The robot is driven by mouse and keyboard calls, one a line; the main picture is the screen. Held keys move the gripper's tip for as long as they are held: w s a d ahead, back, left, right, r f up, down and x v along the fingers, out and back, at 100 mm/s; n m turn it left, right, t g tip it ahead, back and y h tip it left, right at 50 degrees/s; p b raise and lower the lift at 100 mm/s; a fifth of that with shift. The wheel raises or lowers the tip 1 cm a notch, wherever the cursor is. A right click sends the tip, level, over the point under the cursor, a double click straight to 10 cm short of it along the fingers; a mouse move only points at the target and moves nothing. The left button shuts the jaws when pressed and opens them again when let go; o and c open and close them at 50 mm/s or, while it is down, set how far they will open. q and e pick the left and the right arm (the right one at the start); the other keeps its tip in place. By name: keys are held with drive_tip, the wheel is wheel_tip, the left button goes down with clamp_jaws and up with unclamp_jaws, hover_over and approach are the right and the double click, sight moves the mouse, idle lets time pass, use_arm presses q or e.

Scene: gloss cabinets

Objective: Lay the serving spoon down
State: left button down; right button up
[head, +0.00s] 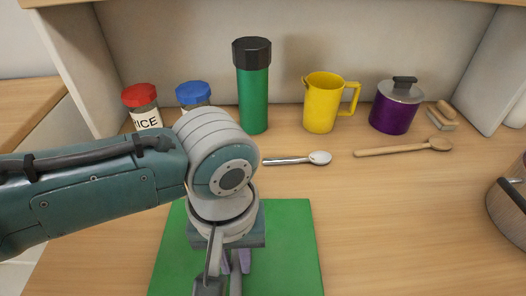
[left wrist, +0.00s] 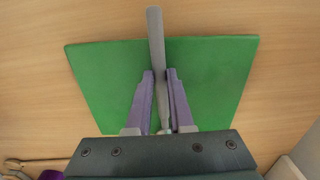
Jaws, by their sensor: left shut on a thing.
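My left gripper (head: 235,262) points down over a green board (head: 290,255) on the counter. In the left wrist view its purple fingers (left wrist: 161,105) are shut on a long grey handle, which I take for the serving spoon (left wrist: 156,40). The handle lies across the board (left wrist: 105,80) in that view and reaches past its edge. Its bowl is not visible, hidden by the gripper. I cannot tell whether the spoon touches the board. My right gripper is not in view.
Behind the board lie a metal spoon (head: 285,161) and a wooden spoon (head: 400,148). A green flask (head: 253,95), yellow jug (head: 320,103), purple pot (head: 392,115) and two jars (head: 141,105) stand along the back. A pot (head: 507,205) stands at right. Counter right of the board is clear.

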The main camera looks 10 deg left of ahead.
use_arm(q)
drive_tip(key=c, duration=0.7)
unclamp_jaws()
wheel_tip(320, 180, up, 10)
drive_tip(key=p, duration=0.3)
drive_tip(key=shift+f+p, duration=0.1)
drive_tip(key=shift+p, duration=0.25)
